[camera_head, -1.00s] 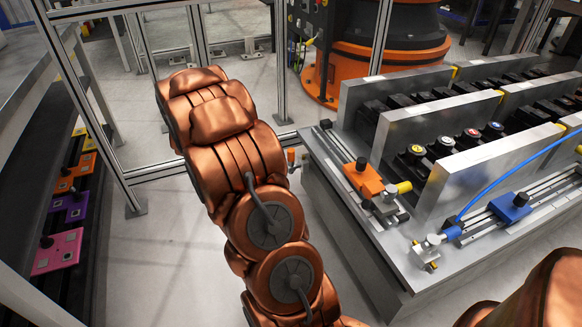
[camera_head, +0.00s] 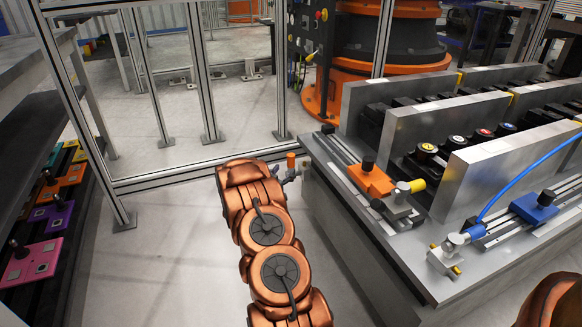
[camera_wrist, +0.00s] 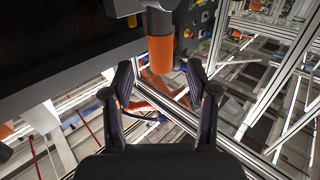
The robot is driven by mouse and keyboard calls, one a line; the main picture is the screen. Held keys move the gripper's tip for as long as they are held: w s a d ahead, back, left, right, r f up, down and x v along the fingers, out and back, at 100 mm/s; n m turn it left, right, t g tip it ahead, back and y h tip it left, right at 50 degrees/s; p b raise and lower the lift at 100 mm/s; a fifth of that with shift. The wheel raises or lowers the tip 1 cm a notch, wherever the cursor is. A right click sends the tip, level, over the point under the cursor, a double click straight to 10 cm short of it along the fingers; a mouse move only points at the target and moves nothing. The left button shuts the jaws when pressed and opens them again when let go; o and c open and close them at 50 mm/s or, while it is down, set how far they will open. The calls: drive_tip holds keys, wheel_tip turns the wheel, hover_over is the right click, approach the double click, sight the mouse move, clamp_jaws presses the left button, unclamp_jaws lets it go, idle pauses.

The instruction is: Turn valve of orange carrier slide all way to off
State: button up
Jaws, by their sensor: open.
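The orange carrier slide (camera_head: 371,180) sits on a rail on the metal bench, with a black knob on top. A metal fitting with a yellow end (camera_head: 417,185) is beside it. In the wrist view an orange cylinder (camera_wrist: 160,54) on a dark grey body shows between and just above my open gripper (camera_wrist: 161,82). The fingers look apart from it on both sides.
Upright metal plates (camera_head: 440,134) rise behind the slides. A metal-framed fence (camera_head: 207,80) stands behind my arm. A shelf with coloured plates (camera_head: 32,260) is at left.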

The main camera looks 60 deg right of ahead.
sight(290, 164)
drive_tip(key=shift+w+d+b, duration=0.25)
drive_tip(key=shift+d+b, duration=0.2)
drive_tip(key=shift+d, duration=0.75)
drive_tip(key=shift+w+d+b, duration=0.25)
drive_tip(key=shift+d+b, duration=0.2)
drive_tip(key=shift+d, duration=0.8)
drive_tip(key=shift+w+d+b, duration=0.25)
drive_tip(key=shift+d+b, duration=0.2)
drive_tip(key=shift+d, duration=0.75)
drive_tip(key=shift+c, duration=0.2)
clamp_jaws()
